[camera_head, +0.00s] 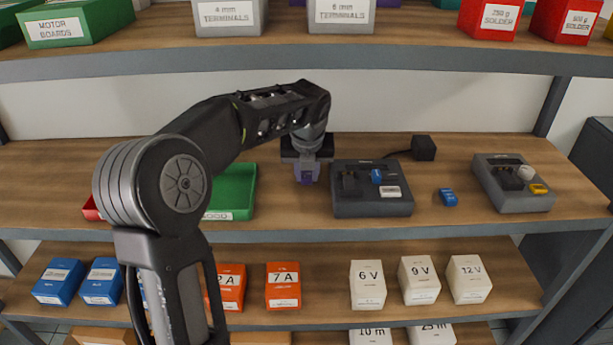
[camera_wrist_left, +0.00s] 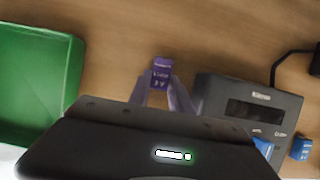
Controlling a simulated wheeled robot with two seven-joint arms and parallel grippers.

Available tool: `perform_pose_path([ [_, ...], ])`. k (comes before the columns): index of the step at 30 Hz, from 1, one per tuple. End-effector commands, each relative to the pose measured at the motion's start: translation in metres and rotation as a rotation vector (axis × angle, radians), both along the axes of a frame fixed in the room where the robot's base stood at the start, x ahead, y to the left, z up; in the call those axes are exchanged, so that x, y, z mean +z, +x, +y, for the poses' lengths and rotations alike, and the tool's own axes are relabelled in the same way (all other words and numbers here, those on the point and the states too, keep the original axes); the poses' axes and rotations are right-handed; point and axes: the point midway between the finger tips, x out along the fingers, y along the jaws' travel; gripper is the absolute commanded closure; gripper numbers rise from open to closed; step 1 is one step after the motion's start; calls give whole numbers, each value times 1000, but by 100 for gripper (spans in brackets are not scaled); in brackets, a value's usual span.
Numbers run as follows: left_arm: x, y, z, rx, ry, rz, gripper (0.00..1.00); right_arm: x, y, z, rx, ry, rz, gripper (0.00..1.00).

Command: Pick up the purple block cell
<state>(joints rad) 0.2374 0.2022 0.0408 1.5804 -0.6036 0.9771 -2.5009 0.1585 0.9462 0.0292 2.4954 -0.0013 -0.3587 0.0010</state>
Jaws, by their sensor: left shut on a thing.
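The purple block cell (camera_wrist_left: 161,72) is between the two fingertips of my left gripper (camera_wrist_left: 160,82) in the left wrist view. In the head view the purple cell (camera_head: 306,178) shows at the tips of my left gripper (camera_head: 307,173), over the middle shelf between the green tray and the grey charger. My left gripper is shut on it. Whether the cell touches the shelf is hard to tell. My right gripper is not in view.
A green tray (camera_head: 233,190) is left of the gripper. A grey device (camera_head: 372,205) holding a blue cell is close on the right. A loose blue cell (camera_head: 447,197) and another grey device (camera_head: 513,195) with a yellow cell are farther right. The upper shelf (camera_head: 400,50) is above.

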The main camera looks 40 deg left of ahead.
Motion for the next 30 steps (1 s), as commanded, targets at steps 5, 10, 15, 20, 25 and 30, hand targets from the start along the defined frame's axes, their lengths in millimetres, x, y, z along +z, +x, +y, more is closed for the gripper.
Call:
perform_pose_path([
  [5,0,0,0,0,0,0,100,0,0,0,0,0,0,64],
  [10,2,0,0,0,1,-1,100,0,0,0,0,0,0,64],
  [15,10,0,0,0,1,-2,100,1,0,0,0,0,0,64],
  [20,27,1,0,0,1,-3,100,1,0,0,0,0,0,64],
  [25,35,-14,-11,-4,1,-2,100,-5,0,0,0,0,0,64],
  [30,33,-50,-38,-4,1,-3,100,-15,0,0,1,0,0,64],
])
